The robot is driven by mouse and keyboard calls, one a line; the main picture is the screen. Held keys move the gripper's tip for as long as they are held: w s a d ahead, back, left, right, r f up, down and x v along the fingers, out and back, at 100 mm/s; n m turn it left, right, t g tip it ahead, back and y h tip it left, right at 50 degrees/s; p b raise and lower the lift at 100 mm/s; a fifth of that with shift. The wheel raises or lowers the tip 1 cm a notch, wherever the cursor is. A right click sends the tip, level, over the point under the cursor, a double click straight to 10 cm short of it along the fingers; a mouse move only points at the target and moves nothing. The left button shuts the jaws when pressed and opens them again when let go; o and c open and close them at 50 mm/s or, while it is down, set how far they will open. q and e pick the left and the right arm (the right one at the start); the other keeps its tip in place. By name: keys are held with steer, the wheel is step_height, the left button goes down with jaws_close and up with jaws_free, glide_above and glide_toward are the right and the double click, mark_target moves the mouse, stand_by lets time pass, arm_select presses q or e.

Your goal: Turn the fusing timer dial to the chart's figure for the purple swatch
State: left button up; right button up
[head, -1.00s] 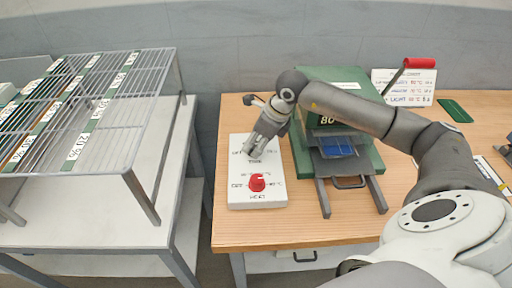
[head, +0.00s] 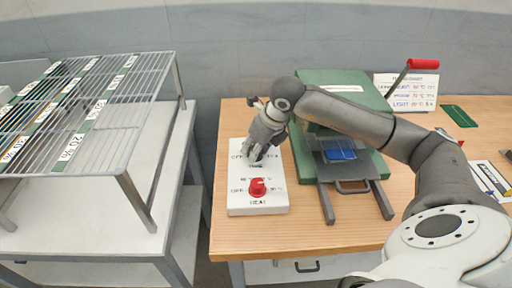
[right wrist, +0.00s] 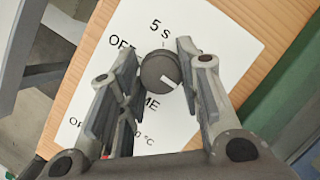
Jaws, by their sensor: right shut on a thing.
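The dark timer dial (right wrist: 158,70) shows in the right wrist view, with a white mark on its lower right part. The printed words 5 S, OFF and TIME surround it on the white control panel (head: 235,205). My right gripper (head: 257,152) is over the far part of this panel and hides the dial in the head view. In the right wrist view my right gripper (right wrist: 157,85) has its fingers on both sides of the dial, shut on it. The chart (head: 407,92) stands at the back right; its figures are too small to read surely. My left gripper is not in view.
A red HEAT knob (head: 257,187) sits on the near part of the panel. The green press (head: 372,165) stands to the right, with a blue patch (head: 339,150) on its plate and a red-handled lever (head: 423,64). A wire rack (head: 130,185) stands left, across a gap.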

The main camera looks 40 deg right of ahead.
steer(key=o, duration=1)
steer(key=v, duration=1.2)
steer(key=shift+s, duration=0.1)
